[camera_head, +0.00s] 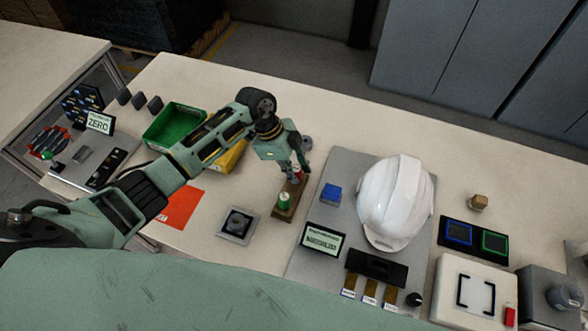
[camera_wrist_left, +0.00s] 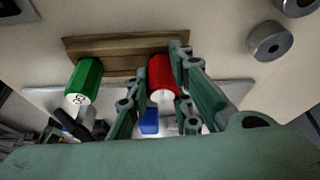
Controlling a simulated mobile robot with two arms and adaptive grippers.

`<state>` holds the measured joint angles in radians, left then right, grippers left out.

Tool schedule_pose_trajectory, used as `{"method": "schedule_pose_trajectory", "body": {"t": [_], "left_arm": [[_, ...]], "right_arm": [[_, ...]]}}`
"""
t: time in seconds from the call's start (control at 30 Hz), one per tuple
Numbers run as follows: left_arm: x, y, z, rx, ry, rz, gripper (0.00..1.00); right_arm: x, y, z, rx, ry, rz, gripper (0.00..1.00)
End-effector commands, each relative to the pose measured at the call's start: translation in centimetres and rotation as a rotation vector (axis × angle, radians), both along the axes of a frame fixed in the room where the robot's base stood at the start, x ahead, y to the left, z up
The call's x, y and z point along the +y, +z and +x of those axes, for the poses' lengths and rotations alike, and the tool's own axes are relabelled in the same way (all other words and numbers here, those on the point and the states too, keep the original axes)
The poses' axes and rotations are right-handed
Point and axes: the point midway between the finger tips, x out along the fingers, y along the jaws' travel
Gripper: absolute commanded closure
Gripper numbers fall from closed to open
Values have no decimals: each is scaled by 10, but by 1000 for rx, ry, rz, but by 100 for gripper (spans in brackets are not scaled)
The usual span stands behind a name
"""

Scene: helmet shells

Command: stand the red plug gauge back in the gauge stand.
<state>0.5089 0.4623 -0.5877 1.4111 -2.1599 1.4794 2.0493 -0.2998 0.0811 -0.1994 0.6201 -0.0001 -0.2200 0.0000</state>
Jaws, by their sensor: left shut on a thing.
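My left gripper (camera_head: 298,176) reaches over the far end of the brown wooden gauge stand (camera_head: 281,214). It is shut on the red plug gauge (camera_wrist_left: 162,74), which sits between the fingers in the left wrist view; only a bit of red shows in the head view. The red gauge's far end overlaps the stand (camera_wrist_left: 120,48); I cannot tell whether it is seated or just above. A green plug gauge (camera_head: 284,201) stands in the near end of the stand, and it also shows in the left wrist view (camera_wrist_left: 84,80). My right gripper is not in view.
A grey mat with a white helmet (camera_head: 397,203), a blue block (camera_head: 331,193) and a small display (camera_head: 322,239) lies right of the stand. A square fixture (camera_head: 238,225) and an orange sheet (camera_head: 181,207) are left. Green (camera_head: 175,125) and yellow bins stand behind my arm.

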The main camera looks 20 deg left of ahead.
Motion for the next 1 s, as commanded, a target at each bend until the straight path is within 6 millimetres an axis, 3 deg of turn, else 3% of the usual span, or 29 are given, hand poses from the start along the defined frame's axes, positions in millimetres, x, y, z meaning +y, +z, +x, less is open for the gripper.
{"method": "schedule_pose_trajectory", "body": {"t": [0.13, 0.17, 0.4, 0.77, 1.0], "left_arm": [[0, 0, 0, 0, 0, 0, 99], [0, 0, 0, 0, 0, 0, 79], [0, 0, 0, 0, 0, 0, 58], [2, 3, 0, -1, 0, 1, 58], [17, 40, 2, -5, 2, 1, 58]], "right_arm": [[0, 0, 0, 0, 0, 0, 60], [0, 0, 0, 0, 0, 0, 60], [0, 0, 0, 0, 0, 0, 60], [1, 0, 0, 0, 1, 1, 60], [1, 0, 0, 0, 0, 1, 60]]}}
